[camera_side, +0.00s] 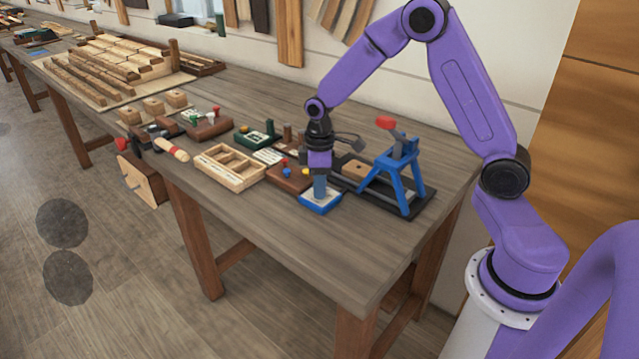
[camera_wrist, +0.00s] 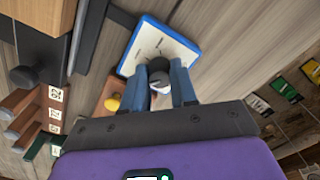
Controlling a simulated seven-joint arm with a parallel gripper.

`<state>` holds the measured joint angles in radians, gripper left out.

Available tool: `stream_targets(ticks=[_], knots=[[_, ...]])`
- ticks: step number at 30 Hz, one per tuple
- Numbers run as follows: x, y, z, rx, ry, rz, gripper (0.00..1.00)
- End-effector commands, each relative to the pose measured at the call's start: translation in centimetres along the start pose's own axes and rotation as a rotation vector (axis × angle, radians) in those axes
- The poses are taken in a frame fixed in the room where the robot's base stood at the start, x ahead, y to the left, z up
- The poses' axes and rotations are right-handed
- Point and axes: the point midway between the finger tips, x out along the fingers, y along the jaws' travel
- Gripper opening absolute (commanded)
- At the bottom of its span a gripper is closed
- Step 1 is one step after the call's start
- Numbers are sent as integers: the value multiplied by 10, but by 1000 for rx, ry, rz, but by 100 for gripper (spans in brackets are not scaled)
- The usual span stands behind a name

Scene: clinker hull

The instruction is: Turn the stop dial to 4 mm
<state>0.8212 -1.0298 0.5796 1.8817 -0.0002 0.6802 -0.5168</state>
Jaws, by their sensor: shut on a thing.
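The stop dial is a blue block with a white face plate (camera_wrist: 150,38), set on the bench; its blue edge shows in the side view (camera_side: 322,203). Marks are printed on the plate, but the numbers are too small to read. The dial's dark knob (camera_wrist: 159,82) has a pale top and stands between my fingers. My gripper (camera_wrist: 162,78) points down over the plate, its two blue fingers shut on the knob, one on each side. In the side view my gripper (camera_side: 320,188) hides the knob.
A blue press frame with a red-tipped lever (camera_side: 395,165) stands close on the right. A brown block with coloured knobs (camera_side: 290,178) sits just left of the dial, and a divided wooden tray (camera_side: 230,167) lies further left. The bench front is clear.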

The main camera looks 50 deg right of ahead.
Motion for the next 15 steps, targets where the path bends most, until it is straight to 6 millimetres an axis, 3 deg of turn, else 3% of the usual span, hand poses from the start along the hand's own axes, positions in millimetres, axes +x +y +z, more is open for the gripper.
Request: stream_targets(ticks=[15], knots=[[-1, -1, -1, 420, 0, -1, 0]])
